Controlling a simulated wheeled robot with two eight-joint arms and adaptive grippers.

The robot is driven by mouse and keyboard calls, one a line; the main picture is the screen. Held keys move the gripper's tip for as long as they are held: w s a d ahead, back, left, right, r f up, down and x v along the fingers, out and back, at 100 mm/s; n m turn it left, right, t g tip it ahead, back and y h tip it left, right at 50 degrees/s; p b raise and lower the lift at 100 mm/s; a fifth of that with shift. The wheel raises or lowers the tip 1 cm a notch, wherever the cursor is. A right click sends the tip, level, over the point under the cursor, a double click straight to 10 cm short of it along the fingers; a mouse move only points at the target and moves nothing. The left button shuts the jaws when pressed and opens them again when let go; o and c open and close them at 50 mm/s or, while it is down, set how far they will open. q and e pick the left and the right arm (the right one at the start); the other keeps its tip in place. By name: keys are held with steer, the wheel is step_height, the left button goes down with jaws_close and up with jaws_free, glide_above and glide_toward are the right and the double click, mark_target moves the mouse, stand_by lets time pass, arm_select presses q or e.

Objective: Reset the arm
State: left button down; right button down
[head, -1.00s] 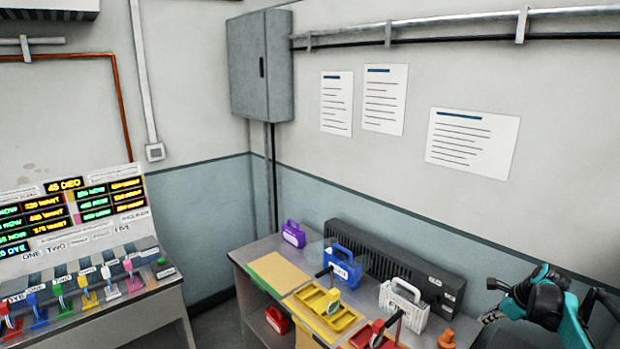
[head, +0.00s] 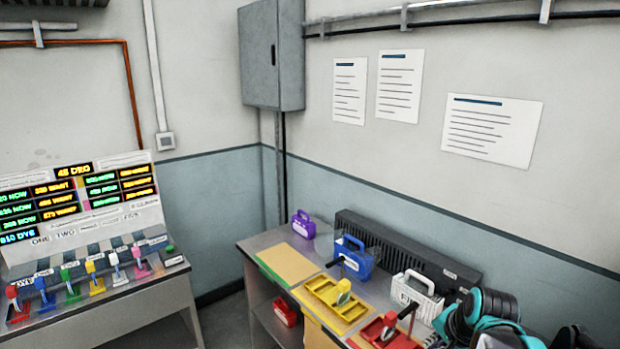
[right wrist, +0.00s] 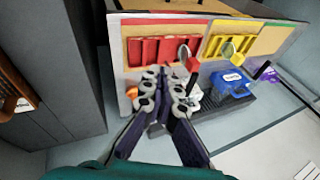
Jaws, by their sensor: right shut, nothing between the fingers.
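My right arm (head: 482,312), black and teal, shows at the lower right of the head view, by the right end of the grey bench (head: 262,240). My right gripper (right wrist: 165,92) shows in the right wrist view, with its fingers together and nothing between them. Behind it in that view lie the red tray (right wrist: 165,48), the yellow tray (right wrist: 232,44) and the blue container (right wrist: 232,85). The gripper's tips are not clear in the head view. My left gripper is in neither view.
A console (head: 180,268) with several coloured levers stands at the left. On the bench are a purple container (head: 303,226), a white container (head: 414,291) and a long dark unit (head: 400,254) along the wall. Floor shows between console and bench.

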steer(key=s+a+f+n+b, duration=0.1)
steer(key=s+a+f+n, duration=0.3)
steer(key=s, duration=0.3)
steer(key=s+a+f+n+t+b, duration=0.1)
steer(key=s+a+f+n, duration=0.4)
steer(key=s+n, duration=0.2)
steer(key=shift+s+a+f+n+t+b, duration=0.15)
steer(key=shift+s+f+n+t+b, duration=0.2)
steer(key=shift+s, duration=0.35)
